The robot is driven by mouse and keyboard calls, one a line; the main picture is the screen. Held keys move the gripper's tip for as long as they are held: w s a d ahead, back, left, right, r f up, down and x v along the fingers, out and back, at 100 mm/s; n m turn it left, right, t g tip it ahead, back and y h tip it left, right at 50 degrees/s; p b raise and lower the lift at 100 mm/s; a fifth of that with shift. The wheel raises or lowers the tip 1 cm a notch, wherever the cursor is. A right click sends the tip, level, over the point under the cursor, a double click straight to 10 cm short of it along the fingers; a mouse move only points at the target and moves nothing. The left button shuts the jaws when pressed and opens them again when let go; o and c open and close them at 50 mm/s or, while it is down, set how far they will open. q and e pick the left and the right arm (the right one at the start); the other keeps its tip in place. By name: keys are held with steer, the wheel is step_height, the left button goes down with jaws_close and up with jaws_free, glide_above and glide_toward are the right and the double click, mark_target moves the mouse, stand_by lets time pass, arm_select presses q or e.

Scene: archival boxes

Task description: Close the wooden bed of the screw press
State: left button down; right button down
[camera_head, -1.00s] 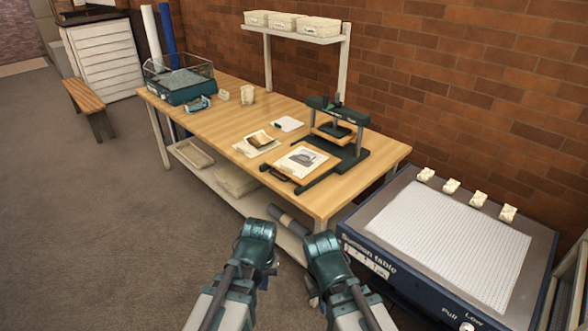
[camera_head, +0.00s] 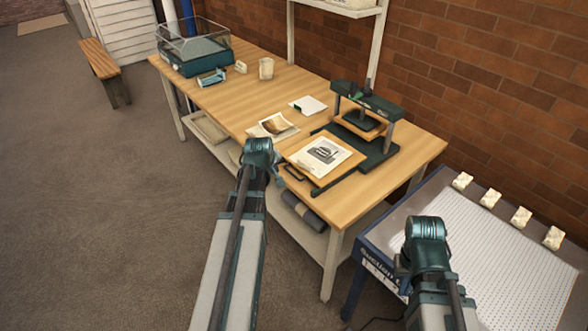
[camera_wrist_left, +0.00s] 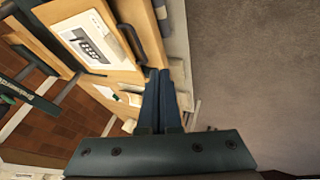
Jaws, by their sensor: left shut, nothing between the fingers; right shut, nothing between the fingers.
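The screw press (camera_head: 366,103) has a dark green frame and stands on the right end of the wooden table. Its wooden bed (camera_head: 345,171) is slid out toward the table's front edge and carries a sheet with a printed picture (camera_head: 322,156). A dark handle (camera_head: 294,172) is on the bed's front; it also shows in the left wrist view (camera_wrist_left: 134,42). My left gripper (camera_head: 281,179) is shut and empty in front of the bed, close to the handle; its fingers (camera_wrist_left: 160,76) appear beside the handle, apparently apart from it. My right gripper (camera_head: 402,272) is shut and empty, low by the suction table.
The worktable (camera_head: 395,180) also holds a photo sheet (camera_head: 271,126), a white card (camera_head: 308,104), a mug (camera_head: 266,68) and a clear-lidded case (camera_head: 195,53). The suction table (camera_head: 490,238) stands at right. A roll (camera_head: 304,211) lies on the shelf below.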

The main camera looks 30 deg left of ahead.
mark_target(323, 154)
arm_select(q)
steer(key=w+f+b, duration=0.9)
stand_by(0.3)
steer(key=w+d, duration=0.2)
steer(key=w, duration=0.3)
steer(key=w+d, duration=0.2)
steer(key=w, duration=0.4)
steer(key=w+d, duration=0.3)
steer(key=w, duration=0.3)
steer(key=shift+s, duration=0.1)
